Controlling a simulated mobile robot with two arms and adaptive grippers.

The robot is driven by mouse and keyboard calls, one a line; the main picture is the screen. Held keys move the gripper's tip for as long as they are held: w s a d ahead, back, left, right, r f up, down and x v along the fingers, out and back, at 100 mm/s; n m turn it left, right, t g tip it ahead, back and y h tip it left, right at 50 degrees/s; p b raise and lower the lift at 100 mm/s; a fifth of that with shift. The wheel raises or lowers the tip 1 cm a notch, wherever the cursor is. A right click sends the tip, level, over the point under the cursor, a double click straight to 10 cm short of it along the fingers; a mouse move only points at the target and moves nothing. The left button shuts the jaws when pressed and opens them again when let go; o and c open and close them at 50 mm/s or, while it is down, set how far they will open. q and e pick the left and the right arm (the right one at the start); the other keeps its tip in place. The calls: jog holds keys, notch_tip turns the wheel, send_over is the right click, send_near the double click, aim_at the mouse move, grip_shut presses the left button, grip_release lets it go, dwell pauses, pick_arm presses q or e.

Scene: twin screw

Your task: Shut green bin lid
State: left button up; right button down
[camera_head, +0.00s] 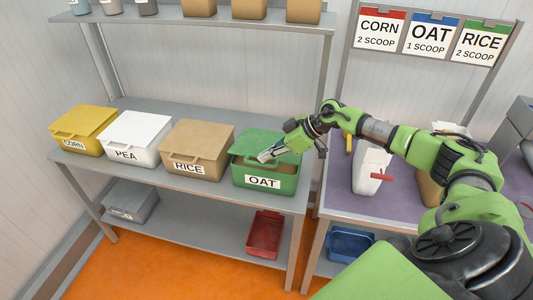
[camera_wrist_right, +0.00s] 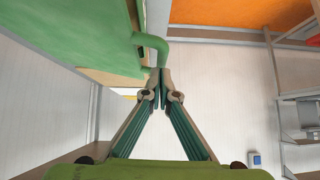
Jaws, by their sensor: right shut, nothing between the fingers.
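The green bin (camera_head: 272,183) labelled OAT stands at the right end of the upper shelf row. Its green lid (camera_head: 262,138) looks partly raised, with a gap above the front wall. My right gripper (camera_head: 264,157) is shut and empty at the front of the lid, over the bin's opening. In the right wrist view the green lid (camera_wrist_right: 65,38) fills the upper left, and its curved handle (camera_wrist_right: 154,44) is just beyond my fingertips (camera_wrist_right: 161,72). I cannot tell whether they touch it. My left gripper is out of view.
Yellow (camera_head: 84,127), white (camera_head: 135,136) and brown (camera_head: 199,147) bins stand in a row left of the green one, lids down. A purple-topped table (camera_head: 340,200) with a white container (camera_head: 371,170) is on the right. A red bin (camera_head: 264,234) sits below.

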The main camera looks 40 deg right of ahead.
notch_tip(320, 180, down, 6)
jog(key=s+a+p, duration=0.1)
jog(key=shift+s+a+f, duration=0.2)
jog(key=shift+s+f, duration=0.05)
